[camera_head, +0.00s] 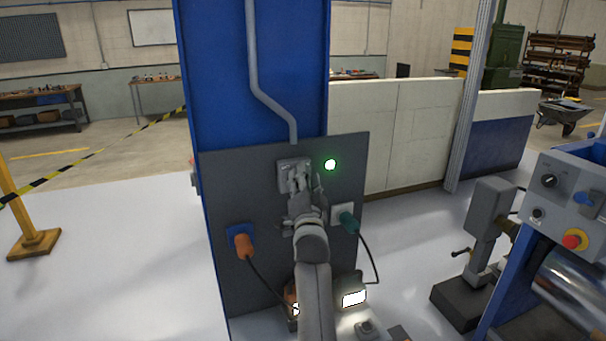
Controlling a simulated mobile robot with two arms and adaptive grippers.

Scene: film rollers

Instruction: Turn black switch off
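A grey switch box (285,163) is mounted on the dark grey panel (222,180) of the blue column. My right gripper (303,184) is directly in front of this box and hides its lower part. I cannot make out a black switch lever there, nor tell whether the fingers touch the box. The fingers are small and overlap the box, so their opening is unclear. A round green lamp (330,164) just right of the box is lit. My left gripper is not in view.
An orange plug (244,246) in a blue socket is at the lower left of the panel. A green plug (348,222) in a white socket is close to my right wrist. A blue machine with a knob (548,181) and a red button (574,239) stands at right.

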